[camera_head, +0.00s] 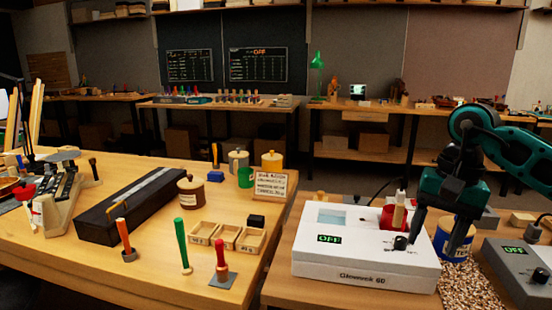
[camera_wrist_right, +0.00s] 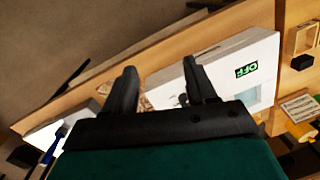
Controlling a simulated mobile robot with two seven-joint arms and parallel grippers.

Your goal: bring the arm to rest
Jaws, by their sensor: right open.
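My right gripper (camera_head: 434,240) is at the right of the head view, with its fingers pointing down and spread apart. It hangs by the right end of a white machine (camera_head: 352,268) whose green display reads OFF. Nothing is seen between the fingers in the right wrist view (camera_wrist_right: 160,78), where the white machine (camera_wrist_right: 228,70) lies beyond them. A blue-and-white tin (camera_head: 441,240) is partly hidden behind the fingers. My left gripper is not in view.
The left bench (camera_head: 130,285) holds a long black case (camera_head: 140,205), small wooden boxes (camera_head: 227,236) and upright tools.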

